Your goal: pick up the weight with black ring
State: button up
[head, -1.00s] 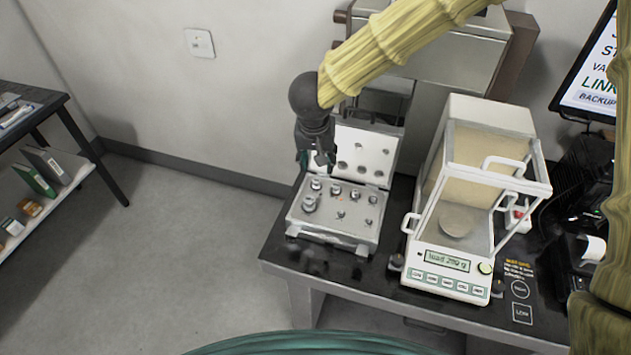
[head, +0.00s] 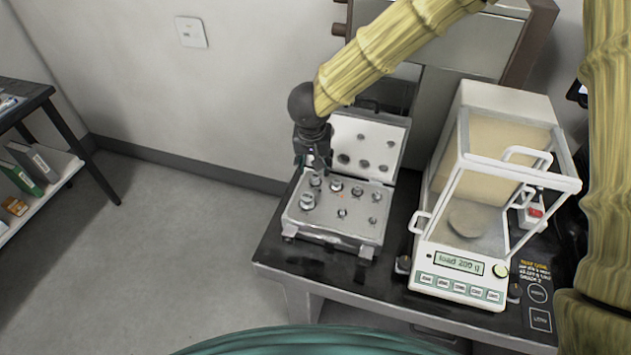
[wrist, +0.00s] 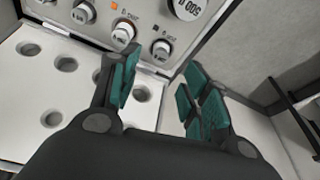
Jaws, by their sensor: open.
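The weight case (head: 325,238) lies open on the dark table with several metal weights in its tray. The weight beside a black square mark (head: 316,180) stands at the tray's back left corner. In the wrist view this weight (wrist: 160,50) shows just beyond the fingertips, roughly between them; its ring is too small to make out. My gripper (head: 313,164) is open and empty above that corner, and its green-padded fingers (wrist: 160,64) show in the wrist view. A weight by an orange mark (wrist: 123,32) is close to the left finger. A large 500 g weight (wrist: 187,8) stands nearer the front.
The raised case lid (head: 367,145) with round recesses stands close behind my gripper. A balance (head: 465,265) with a glass-sided chamber stands to the right, its display reading "load 200 g". A shelf (head: 50,175) is at far left. The floor at left is clear.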

aim_at(315, 176)
jog(key=shift+p+x, duration=0.65)
jog(key=shift+x, duration=2.65)
jog(key=shift+c, duration=0.5)
grip_shut()
